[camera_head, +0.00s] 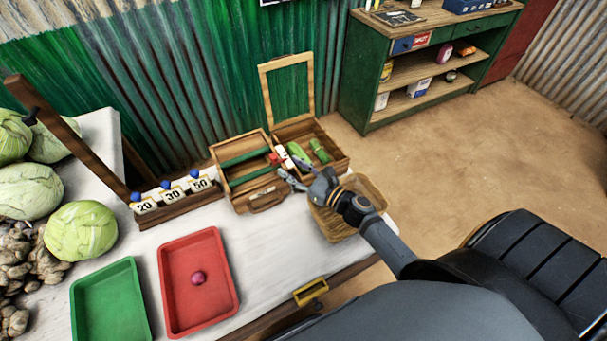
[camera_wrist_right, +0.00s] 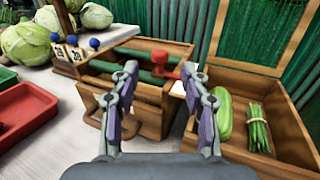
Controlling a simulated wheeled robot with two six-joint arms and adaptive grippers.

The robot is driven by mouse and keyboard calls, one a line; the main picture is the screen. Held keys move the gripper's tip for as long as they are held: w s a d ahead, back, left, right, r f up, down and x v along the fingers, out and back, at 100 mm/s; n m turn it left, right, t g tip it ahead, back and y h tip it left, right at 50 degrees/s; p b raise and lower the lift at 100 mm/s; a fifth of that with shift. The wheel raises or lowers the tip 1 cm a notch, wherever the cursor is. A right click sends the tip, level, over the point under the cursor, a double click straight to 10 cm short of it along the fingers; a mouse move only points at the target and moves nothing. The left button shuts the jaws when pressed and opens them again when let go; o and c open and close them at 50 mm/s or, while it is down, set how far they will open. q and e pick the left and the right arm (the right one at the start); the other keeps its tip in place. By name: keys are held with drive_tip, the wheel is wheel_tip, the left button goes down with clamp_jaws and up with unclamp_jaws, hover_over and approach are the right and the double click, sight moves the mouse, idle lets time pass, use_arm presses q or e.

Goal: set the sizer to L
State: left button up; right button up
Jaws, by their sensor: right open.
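The sizer appears to be the wooden box (camera_head: 232,152) with green bars across it, and it also shows in the wrist view (camera_wrist_right: 150,122). I cannot read an L or any size mark. My right gripper (camera_head: 288,166) is open and empty at the box's right side. In the wrist view its fingers (camera_wrist_right: 160,76) stand apart before the red parts, and the right finger partly covers one. My left gripper is not in view.
An open-lidded wooden box (camera_head: 338,160) holding green vegetables adjoins on the right. A wicker basket (camera_head: 335,228) stands below my right wrist. Blue-knobbed pegs marked 20, 30 and 50 (camera_head: 172,195), a red tray (camera_head: 172,300), a green tray (camera_head: 110,310) and cabbages (camera_head: 82,228) are left.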

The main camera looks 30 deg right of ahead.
drive_tip(key=v, duration=0.5)
drive_tip(key=shift+s+d, duration=0.15)
drive_tip(key=shift+s, duration=0.15)
